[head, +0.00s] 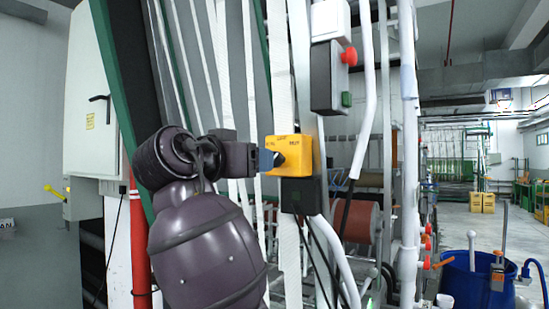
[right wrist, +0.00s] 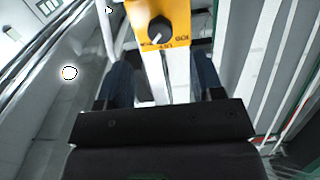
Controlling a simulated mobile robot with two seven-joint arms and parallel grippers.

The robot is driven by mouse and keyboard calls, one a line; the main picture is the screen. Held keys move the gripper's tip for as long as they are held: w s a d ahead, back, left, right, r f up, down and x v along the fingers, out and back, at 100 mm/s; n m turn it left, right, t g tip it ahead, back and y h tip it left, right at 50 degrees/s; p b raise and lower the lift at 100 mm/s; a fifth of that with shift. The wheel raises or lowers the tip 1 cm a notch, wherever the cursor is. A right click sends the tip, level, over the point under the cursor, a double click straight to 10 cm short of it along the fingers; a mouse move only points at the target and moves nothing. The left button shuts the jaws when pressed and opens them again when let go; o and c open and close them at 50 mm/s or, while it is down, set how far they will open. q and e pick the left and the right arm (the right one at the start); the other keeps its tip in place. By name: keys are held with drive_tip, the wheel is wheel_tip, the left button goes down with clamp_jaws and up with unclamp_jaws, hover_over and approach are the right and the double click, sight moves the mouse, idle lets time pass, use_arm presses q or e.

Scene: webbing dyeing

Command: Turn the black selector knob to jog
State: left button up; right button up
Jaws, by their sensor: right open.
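The black selector knob (right wrist: 159,29) is on the face of a yellow box (right wrist: 184,18), with printed labels around it. A pale mark shows on the knob, but I cannot tell its setting surely. In the head view the knob (head: 279,158) is at the left of the yellow box (head: 303,156). My right gripper (right wrist: 163,80) is open, its two blue fingers apart and nothing between them. The knob lies ahead of the fingertips, roughly centred between them. In the head view this gripper (head: 266,160) is beside the knob, partly covering the box's left side. My left gripper is not in view.
A black box (head: 300,195) hangs below the yellow one. Above is a dark control box (head: 328,77) with a red button (head: 349,56) and a green button (head: 346,99). White webbing straps run behind. A blue barrel (head: 470,278) stands at lower right.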

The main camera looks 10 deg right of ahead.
sight(275, 160)
drive_tip(key=p+x, duration=0.2)
drive_tip(key=x, duration=0.6)
drive_tip(key=shift+w+d, duration=0.25)
drive_tip(key=c, duration=0.9)
